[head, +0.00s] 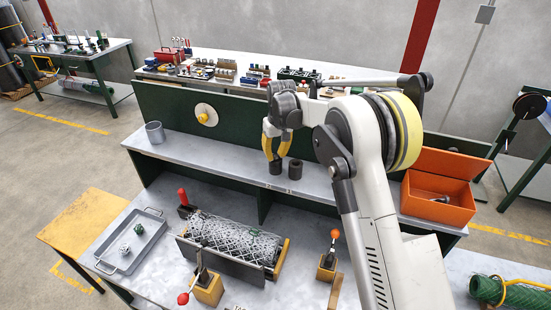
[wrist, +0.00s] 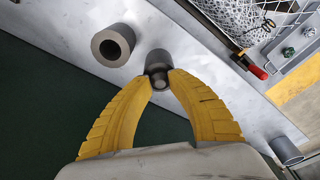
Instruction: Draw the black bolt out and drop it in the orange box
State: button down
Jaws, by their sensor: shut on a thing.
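My gripper (head: 275,156) has yellow fingers and points down over the grey shelf. In the wrist view my gripper (wrist: 160,76) is shut on the black bolt (wrist: 159,82), whose round end shows between the fingertips. The bolt is at the mouth of a dark upright holder (wrist: 157,57); how deep it sits in there I cannot tell. The holder also shows right under the fingertips in the head view (head: 276,168). The orange box (head: 437,208) stands open on the shelf's right end, its lid raised at the back. A small dark and pale thing lies inside it.
A dark hollow cylinder (wrist: 113,45) stands close beside the holder. A grey cup (head: 155,132) is at the shelf's left end. Below are a wire mesh roll (head: 235,240) in a fixture, lever clamps and a tray (head: 130,262). A green panel (head: 230,135) rises behind the shelf.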

aim_at(276, 155)
notch_tip(276, 155, up, 10)
dwell(0.5)
